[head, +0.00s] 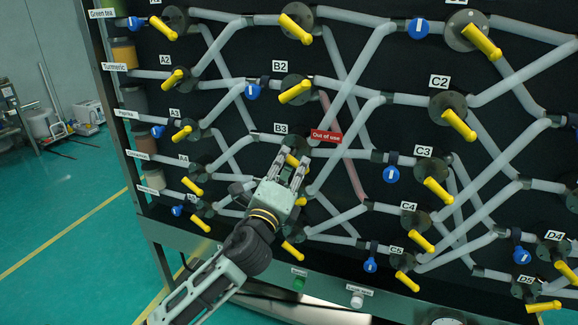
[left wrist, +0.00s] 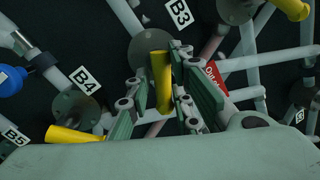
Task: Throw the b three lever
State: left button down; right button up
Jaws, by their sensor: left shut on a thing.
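The yellow B3 lever (head: 292,160) is on the black panel beside the B3 label (head: 281,128), mostly hidden by my gripper in the head view. In the left wrist view the lever (left wrist: 161,80) lies between the fingers, below the B3 label (left wrist: 180,12), on a dark round valve. My left gripper (head: 296,166) is shut on this lever; its fingers also show in the left wrist view (left wrist: 163,100). My right gripper is in neither view.
The B2 lever (head: 295,92) is above and the B4 lever (left wrist: 72,134) is close by. A red "Out of use" tag (head: 326,136) is right of B3. Pale pipes cross the panel around the gripper. Open green floor (head: 60,210) lies at left.

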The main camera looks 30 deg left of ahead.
pick_arm(q)
jog(key=n, duration=0.1)
jog(key=r+n+y, duration=0.1)
jog(key=n, duration=0.1)
jog(key=n+p, duration=0.1)
jog(key=shift+d+r+n, duration=0.15)
jog(key=shift+r+n, duration=0.15)
jog(key=n, duration=0.1)
jog(key=n+g+y+p, duration=0.1)
jog(key=n, duration=0.1)
jog(key=shift+r, duration=0.3)
jog(key=n, duration=0.1)
jog(key=n+p, duration=0.1)
jog(key=n, duration=0.1)
jog(key=n+g+p, duration=0.1)
jog(key=shift+r+n+y, duration=0.3)
jog(key=shift+n+y, duration=0.1)
jog(key=shift+r+n+g+p, duration=0.1)
jog(key=shift+n+g+p, duration=0.35)
jog(key=shift+n, duration=0.65)
jog(key=c, duration=1.7)
grip_release()
jog(key=shift+c, duration=0.2)
jog(key=shift+o, duration=0.3)
jog(key=shift+f, duration=0.2)
jog(key=shift+f, duration=0.25)
